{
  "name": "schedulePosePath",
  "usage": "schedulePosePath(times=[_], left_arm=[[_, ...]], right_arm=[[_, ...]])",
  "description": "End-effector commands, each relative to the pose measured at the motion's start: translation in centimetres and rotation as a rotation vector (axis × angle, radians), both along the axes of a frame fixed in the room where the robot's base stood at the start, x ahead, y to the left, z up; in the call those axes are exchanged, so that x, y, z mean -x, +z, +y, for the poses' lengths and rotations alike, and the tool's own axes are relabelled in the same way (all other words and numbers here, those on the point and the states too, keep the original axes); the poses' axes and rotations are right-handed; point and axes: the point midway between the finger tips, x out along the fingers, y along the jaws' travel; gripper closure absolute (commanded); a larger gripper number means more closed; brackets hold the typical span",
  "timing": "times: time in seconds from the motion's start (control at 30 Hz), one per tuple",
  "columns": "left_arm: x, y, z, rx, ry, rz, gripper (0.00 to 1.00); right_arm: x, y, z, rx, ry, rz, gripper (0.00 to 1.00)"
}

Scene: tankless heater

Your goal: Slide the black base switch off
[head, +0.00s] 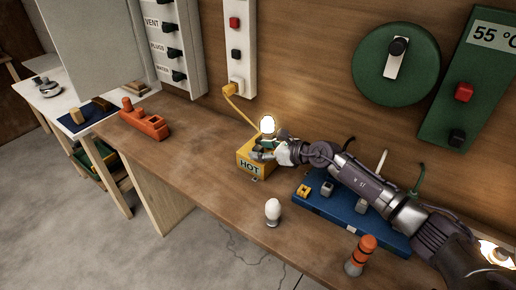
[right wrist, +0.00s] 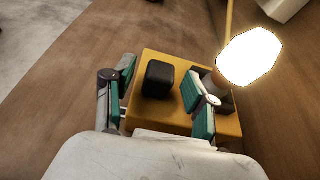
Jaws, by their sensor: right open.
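The yellow base (head: 250,166), marked HOT, stands on the workbench with a glowing bulb (head: 267,125) upright on it. The right wrist view shows the yellow base (right wrist: 148,118) from above, with the black switch (right wrist: 158,80) on its top and the lit bulb (right wrist: 249,57) at the right. My right gripper (right wrist: 158,100) is open over the base. One green-padded finger is to the left of the switch and the other to its right, between switch and bulb; gaps show on both sides. In the head view my right gripper (head: 266,149) hides the switch. My left gripper is not in view.
A yellow cord (head: 240,108) runs from the base to the wall strip (head: 236,55). A white bulb (head: 272,210) stands in front. An orange tool (head: 145,122) is at left.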

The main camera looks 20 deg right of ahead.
Motion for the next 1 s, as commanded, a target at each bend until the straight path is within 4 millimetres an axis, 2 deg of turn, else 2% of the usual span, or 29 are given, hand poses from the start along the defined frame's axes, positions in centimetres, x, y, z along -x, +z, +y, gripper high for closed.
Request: schedulePosePath(times=[0.13,0.47,0.57,0.8,0.83,1.0], left_arm=[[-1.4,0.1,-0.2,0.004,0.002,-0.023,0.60],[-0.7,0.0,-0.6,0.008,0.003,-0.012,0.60],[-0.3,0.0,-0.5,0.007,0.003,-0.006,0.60],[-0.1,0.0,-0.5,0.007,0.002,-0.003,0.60],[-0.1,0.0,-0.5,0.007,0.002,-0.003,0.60],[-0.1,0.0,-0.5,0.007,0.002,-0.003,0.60]], right_arm=[[-1.0,-0.5,0.8,-0.001,0.000,-0.001,0.44],[-1.2,-0.7,1.0,0.001,0.000,-0.001,0.44],[-1.2,-0.7,1.0,0.001,0.000,-0.001,0.57],[-1.2,-0.7,1.0,0.000,0.000,0.000,0.97],[-1.2,-0.7,1.0,0.000,0.000,0.000,1.00],[-1.2,-0.7,0.9,0.000,0.000,0.000,1.00]])
